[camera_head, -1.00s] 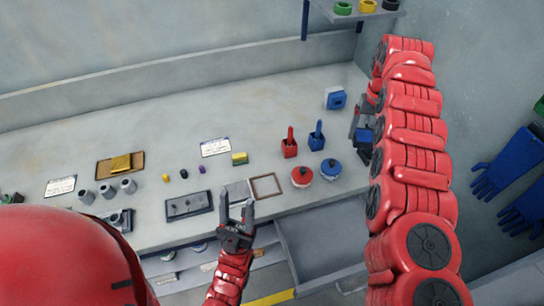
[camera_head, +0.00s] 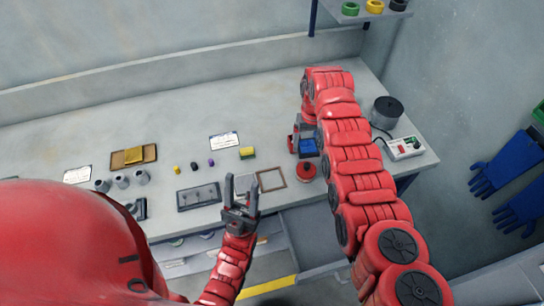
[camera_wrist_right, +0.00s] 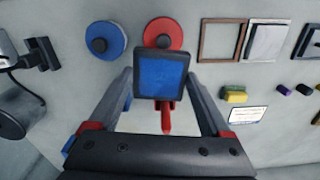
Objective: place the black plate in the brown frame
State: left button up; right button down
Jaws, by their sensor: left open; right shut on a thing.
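My right gripper (camera_wrist_right: 160,78) is shut on a square black plate with a blue face (camera_wrist_right: 162,72), held between its fingertips above the table. In the head view the right gripper (camera_head: 303,138) is partly behind my arm, with blue showing at it. The brown frame (camera_head: 272,179) lies flat on the table to the left of it, its inside looking empty. The frame also shows in the right wrist view (camera_wrist_right: 221,40). A light grey square piece (camera_wrist_right: 266,42) lies beside it. My left gripper (camera_head: 241,186) is open and empty, in front of the grey piece.
A red lid (camera_head: 306,171) is right of the frame; a blue lid (camera_wrist_right: 105,40) shows in the wrist view. A yellow-green block (camera_head: 247,152) and dark peg tray (camera_head: 199,196) lie leftward. A black cylinder (camera_head: 386,111) and control box (camera_head: 404,148) stand right. An open drawer (camera_head: 310,235) is below.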

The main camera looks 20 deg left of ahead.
jog(key=n+p, duration=0.1)
jog(key=p, duration=0.1)
send_over(271, 179)
notch_tip(271, 179, down, 2)
jog(key=shift+f+b, duration=1.6)
jog(key=shift+f, duration=2)
jog(key=shift+d+f+b, duration=0.1)
jog(key=shift+f+b, duration=0.35)
jog(key=shift+f, duration=0.05)
